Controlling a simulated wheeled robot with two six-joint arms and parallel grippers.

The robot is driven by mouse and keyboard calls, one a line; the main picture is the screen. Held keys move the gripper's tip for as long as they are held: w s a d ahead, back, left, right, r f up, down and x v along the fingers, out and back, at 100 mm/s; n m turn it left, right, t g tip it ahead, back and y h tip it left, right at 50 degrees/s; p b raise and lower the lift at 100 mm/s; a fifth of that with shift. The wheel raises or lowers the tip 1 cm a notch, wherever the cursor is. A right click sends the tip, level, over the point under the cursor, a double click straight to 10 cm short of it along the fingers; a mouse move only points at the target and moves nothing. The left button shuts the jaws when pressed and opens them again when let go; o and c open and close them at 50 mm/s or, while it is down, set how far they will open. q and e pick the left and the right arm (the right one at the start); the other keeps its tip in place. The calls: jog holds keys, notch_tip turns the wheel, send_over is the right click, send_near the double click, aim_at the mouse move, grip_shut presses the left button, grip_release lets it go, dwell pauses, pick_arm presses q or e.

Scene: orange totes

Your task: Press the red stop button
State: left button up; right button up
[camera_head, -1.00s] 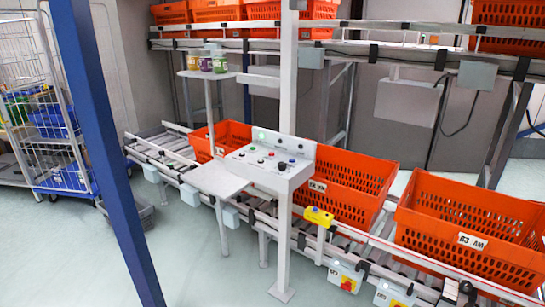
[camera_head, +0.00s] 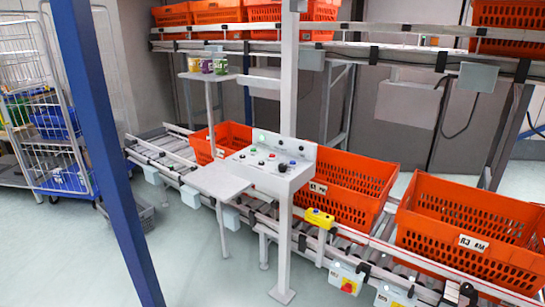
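A grey control panel (camera_head: 262,178) stands on a white post in the middle of the view. Its sloped top carries several small buttons, among them a red one (camera_head: 271,155), a black one (camera_head: 282,168) and a green one on the upright back plate (camera_head: 262,138). I cannot tell which red control is the stop button. Neither of my grippers is in view.
A roller conveyor (camera_head: 160,148) with orange totes (camera_head: 465,240) runs behind the panel. A small shelf (camera_head: 220,180) adjoins the panel on the left. A blue pillar (camera_head: 100,150) stands in the left foreground, with a wire cart (camera_head: 45,100) behind it. The floor in front is clear.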

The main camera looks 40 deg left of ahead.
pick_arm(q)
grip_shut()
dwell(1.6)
